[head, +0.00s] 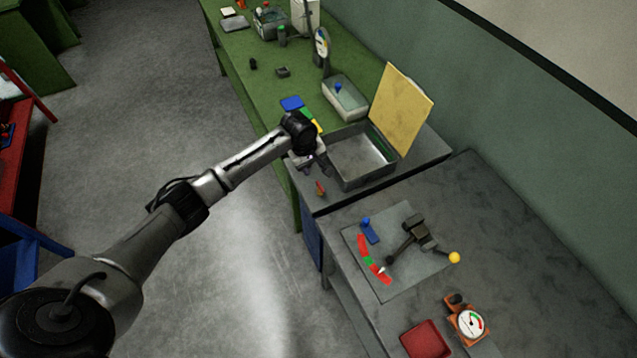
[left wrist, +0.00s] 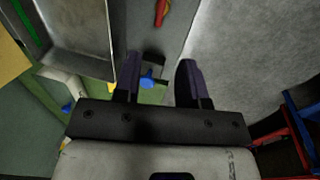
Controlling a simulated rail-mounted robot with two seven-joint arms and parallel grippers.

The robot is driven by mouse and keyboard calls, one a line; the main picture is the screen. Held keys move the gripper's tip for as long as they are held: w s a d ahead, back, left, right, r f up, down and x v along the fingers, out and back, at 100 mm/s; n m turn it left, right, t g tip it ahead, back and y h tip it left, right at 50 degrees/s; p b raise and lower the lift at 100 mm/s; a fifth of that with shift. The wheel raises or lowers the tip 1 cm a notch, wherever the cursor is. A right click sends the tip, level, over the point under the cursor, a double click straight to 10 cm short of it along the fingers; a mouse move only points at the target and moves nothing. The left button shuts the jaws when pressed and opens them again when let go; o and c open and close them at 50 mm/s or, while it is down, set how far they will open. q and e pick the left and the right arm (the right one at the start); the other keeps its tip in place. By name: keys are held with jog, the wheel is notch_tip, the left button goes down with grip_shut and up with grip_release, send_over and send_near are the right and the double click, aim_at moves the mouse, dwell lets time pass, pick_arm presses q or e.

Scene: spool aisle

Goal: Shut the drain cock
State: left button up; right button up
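My left gripper (head: 316,168) is above the bench's left edge, just left of the open metal basin (head: 362,165). In the left wrist view its two dark fingers (left wrist: 158,82) stand apart. A small blue piece (left wrist: 148,78) shows between them, near the left finger; I cannot tell whether it is a handle. A small red lever-like piece (head: 320,188) sits near the basin's front left corner, and also shows at the top of the left wrist view (left wrist: 161,12). Neither piece is clearly the drain cock. My right gripper is not in view.
The basin's yellow lid (head: 402,108) stands up behind it. A white tub (head: 345,98) is further back. A grey plate (head: 398,282) with a yellow-knobbed lever (head: 454,257) lies on the nearer bench, beside a gauge (head: 471,322) and red tray (head: 426,340).

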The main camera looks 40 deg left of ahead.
aim_at(319, 186)
pick_arm(q)
jog(key=f, duration=0.4)
jog(key=w+f+b, duration=0.1)
jog(key=f, duration=0.2)
jog(key=w+d+f+b, duration=0.1)
jog(key=f, duration=0.3)
jog(key=shift+f, duration=0.3)
grip_shut()
